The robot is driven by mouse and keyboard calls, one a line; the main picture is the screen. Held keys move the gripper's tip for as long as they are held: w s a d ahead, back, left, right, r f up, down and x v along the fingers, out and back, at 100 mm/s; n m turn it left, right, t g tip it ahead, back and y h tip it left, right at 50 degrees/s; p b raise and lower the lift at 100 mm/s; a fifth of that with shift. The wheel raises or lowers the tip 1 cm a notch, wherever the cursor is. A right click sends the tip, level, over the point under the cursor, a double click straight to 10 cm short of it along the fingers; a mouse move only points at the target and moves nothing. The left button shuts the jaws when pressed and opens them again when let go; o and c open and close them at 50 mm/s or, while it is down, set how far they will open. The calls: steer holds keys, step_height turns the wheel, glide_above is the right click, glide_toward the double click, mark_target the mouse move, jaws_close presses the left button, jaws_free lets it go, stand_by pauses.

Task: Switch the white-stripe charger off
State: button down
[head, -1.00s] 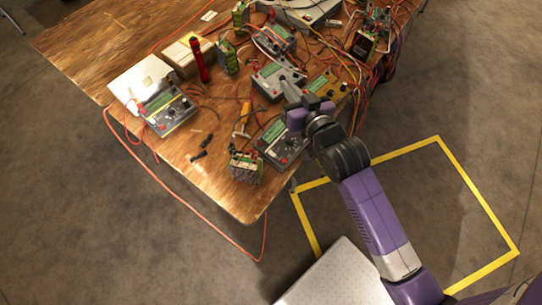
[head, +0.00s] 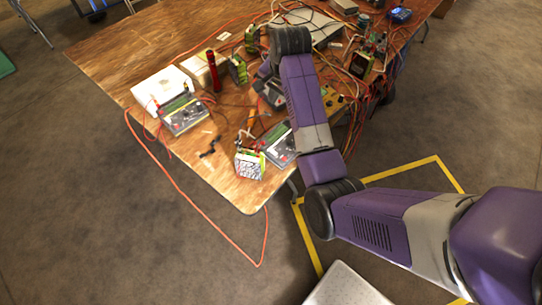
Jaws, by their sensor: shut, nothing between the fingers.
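Several grey chargers with green screens are on the wooden table. One at the left (head: 184,113) shows a yellow stripe. One at the front (head: 279,146) is partly covered by my arm. Another (head: 270,93) lies farther back, mostly behind my arm. I cannot make out a white stripe on any of them, nor the state of a switch. My arm reaches over the table from the right. My gripper is hidden behind my own arm links, so its fingers do not show.
A green-topped battery pack (head: 250,164) stands at the table's (head: 226,190) front corner. A red cylinder (head: 214,71) stands by white boxes (head: 172,85). Red cables cross the table and hang over its edge. Yellow tape (head: 402,168) marks the floor.

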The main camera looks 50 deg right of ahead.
steer(key=s+a+f+m+g+y, duration=0.1)
steer(key=s+a+f+m+g, duration=0.1)
steer(key=s, duration=0.4)
steer(key=a+f+g, duration=0.1)
steer(key=a, duration=0.1)
steer(key=shift+s+a+y, duration=0.15)
steer(key=shift+a+y, duration=0.25)
glide_toward(275, 153)
steer(key=f, duration=0.7)
steer(key=shift+w+b, duration=0.25)
steer(key=shift+b, duration=0.05)
